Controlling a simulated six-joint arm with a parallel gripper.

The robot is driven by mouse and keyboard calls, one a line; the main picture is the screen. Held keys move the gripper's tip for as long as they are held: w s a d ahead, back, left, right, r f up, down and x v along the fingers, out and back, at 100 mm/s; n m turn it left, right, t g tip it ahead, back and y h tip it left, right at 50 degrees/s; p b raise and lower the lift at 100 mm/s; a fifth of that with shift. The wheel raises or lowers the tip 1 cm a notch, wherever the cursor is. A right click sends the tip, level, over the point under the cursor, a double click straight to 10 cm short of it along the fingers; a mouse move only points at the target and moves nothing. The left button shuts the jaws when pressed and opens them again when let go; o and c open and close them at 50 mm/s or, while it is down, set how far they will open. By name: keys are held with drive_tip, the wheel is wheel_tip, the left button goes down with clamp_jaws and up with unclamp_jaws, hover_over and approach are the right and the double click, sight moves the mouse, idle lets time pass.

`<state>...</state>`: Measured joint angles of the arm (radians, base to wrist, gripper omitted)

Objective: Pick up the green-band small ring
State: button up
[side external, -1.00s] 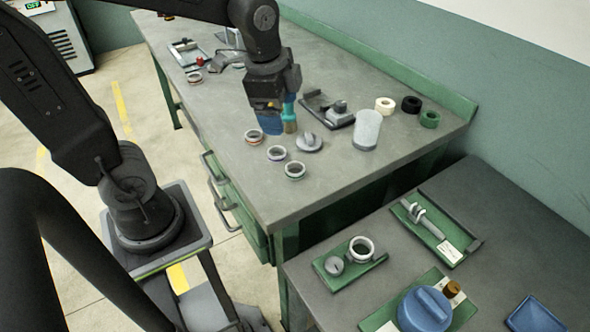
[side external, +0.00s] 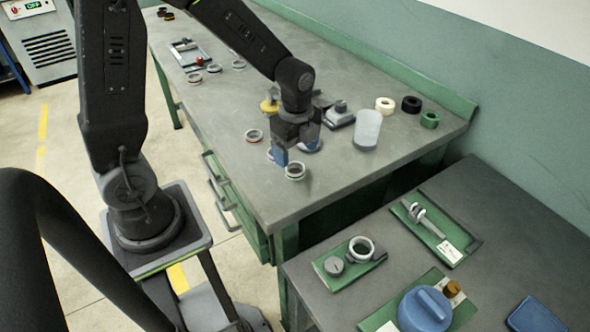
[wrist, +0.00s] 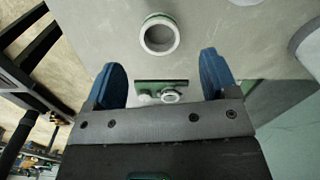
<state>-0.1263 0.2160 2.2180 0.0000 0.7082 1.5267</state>
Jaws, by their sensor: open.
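A small pale ring (side external: 295,171) stands on the bench near its front edge. In the wrist view a ring (wrist: 159,34) shows a dark green band at its rim, centred past my fingertips. My gripper (side external: 296,152) is open, with its blue fingers just above and behind the front ring. In the wrist view my gripper (wrist: 161,76) has its fingers wide apart with nothing between them.
A translucent cup (side external: 367,131) stands right of my gripper. White, black and green rings (side external: 430,120) sit at the back right. A grey fixture (side external: 340,116) and a yellow part (side external: 269,105) are behind. A lower second table (side external: 480,215) holds green trays.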

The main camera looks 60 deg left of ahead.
sight(295, 165)
drive_tip(key=shift+a+f, duration=0.1)
drive_tip(key=shift+f, duration=2.6)
drive_tip(key=shift+c, duration=0.4)
drive_tip(key=c, duration=0.9)
drive_tip(key=shift+r, duration=0.15)
drive_tip(key=shift+c, duration=0.2)
